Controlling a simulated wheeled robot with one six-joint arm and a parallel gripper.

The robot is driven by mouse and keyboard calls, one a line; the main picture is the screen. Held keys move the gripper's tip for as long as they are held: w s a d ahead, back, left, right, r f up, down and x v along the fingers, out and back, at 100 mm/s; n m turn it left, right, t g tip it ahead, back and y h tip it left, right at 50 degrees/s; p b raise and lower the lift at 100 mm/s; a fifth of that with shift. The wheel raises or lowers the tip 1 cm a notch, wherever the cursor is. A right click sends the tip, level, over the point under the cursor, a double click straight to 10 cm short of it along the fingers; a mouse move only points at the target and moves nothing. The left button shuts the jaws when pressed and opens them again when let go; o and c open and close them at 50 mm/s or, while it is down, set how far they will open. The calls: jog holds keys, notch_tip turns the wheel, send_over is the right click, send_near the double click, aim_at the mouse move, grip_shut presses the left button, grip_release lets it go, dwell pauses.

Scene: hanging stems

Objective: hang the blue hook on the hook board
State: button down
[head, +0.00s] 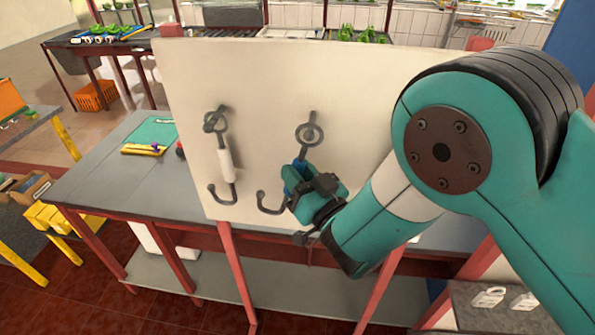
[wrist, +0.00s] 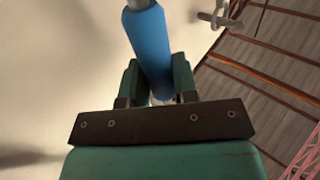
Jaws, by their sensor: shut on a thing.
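The blue hook (head: 289,178) is a grey metal hook with a blue sleeve, a ring at its top and a curved end at lower left. My gripper (head: 306,182) is shut on the blue sleeve, partly covering it in the head view. In the wrist view the sleeve (wrist: 152,50) stands between the two fingers (wrist: 157,88). The hook board (head: 260,75) is a large cream panel. The hook's ring is in front of the right peg (head: 312,115); I cannot tell whether it is around it. The ring is out of the wrist view.
A hook with a white sleeve (head: 226,165) hangs at the left peg of the board. A grey metal piece (wrist: 218,18) shows at the wrist view's upper right.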

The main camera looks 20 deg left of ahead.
jog(key=shift+w+a+r+p, duration=0.1)
jog(key=shift+w+a+p, duration=0.15)
jog(key=shift+w+p, duration=1.4)
dwell(0.7)
jog(key=shift+s+a+p, duration=0.1)
jog(key=shift+s+p, duration=0.05)
jog(key=shift+p, duration=0.5)
dwell(0.7)
jog(key=shift+a+f, duration=0.25)
jog(key=shift+f, duration=0.2)
dwell(0.5)
